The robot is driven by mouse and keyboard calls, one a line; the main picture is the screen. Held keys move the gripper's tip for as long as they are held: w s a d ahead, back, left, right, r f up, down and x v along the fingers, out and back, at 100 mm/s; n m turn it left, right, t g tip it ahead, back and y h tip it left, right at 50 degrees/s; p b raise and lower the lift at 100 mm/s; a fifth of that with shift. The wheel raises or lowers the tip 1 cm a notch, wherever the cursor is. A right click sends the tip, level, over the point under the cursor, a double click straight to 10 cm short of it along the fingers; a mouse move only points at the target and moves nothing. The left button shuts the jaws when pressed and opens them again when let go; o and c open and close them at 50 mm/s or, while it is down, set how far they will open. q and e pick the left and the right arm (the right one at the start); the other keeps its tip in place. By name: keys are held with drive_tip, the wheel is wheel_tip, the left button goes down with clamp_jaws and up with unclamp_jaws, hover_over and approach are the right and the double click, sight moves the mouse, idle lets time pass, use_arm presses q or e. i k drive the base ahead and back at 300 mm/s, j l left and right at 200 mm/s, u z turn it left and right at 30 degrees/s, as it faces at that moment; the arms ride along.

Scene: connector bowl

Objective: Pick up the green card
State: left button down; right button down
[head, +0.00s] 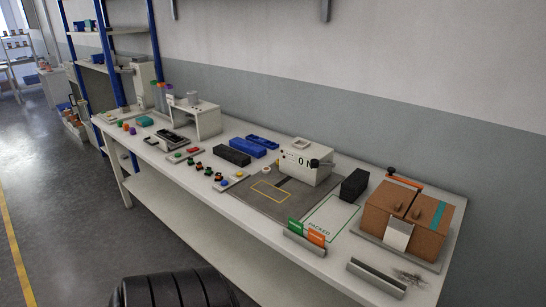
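The green card (295,227) stands upright in a grey metal holder (303,245) near the front edge of the workbench (240,215). An orange card (316,238) stands beside it on the right, in the same holder. Both cards have small pale print that I cannot read. The upper part of the green card shows clear of the holder, and its lower edge is hidden. Neither of my grippers shows in the head view.
A white sheet marked "PACKED" (327,219) lies behind the cards. An empty grey rail (377,276) and a brown box (408,213) are to the right. A white device (306,162) stands on a grey mat (245,197). Bare bench lies left of the holder.

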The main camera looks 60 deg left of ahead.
sight(296, 226)
drive_tip(key=k+u, duration=0.1)
drive_tip(key=u, duration=1.65)
